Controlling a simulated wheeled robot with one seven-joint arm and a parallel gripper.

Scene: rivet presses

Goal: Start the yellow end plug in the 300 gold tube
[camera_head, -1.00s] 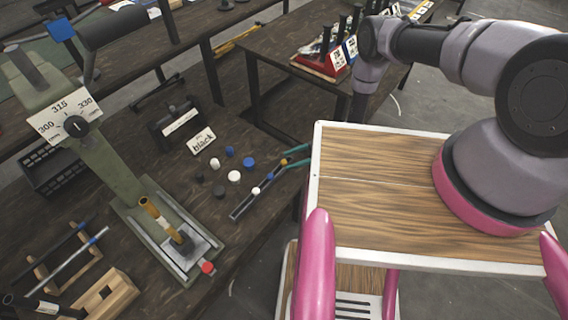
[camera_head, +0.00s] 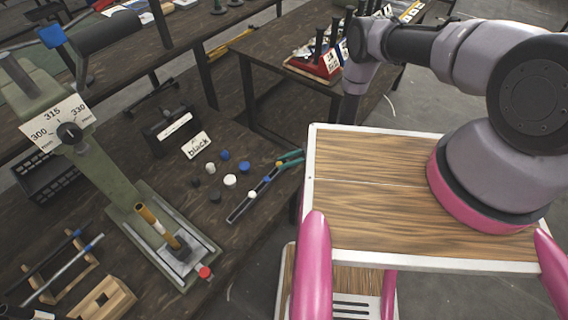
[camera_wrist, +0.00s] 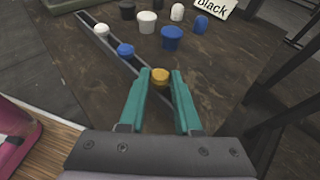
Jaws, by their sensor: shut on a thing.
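The yellow end plug (camera_wrist: 160,76) sits between the tips of my gripper's teal fingers (camera_wrist: 160,92) in the wrist view. A gold tube (camera_head: 153,222) with a pale band stands tilted in the base of the green press (camera_head: 108,185). The press dial (camera_head: 69,132) reads 300, 315 and 330; its pointer setting is unclear.
The rail (camera_head: 240,208) holds a white plug (camera_wrist: 102,30) and a blue plug (camera_wrist: 125,50). Several loose white, blue and black plugs lie near the "black" card (camera_head: 196,145). A wooden rack (camera_head: 62,270) and a wooden block (camera_head: 103,299) stand left of the press.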

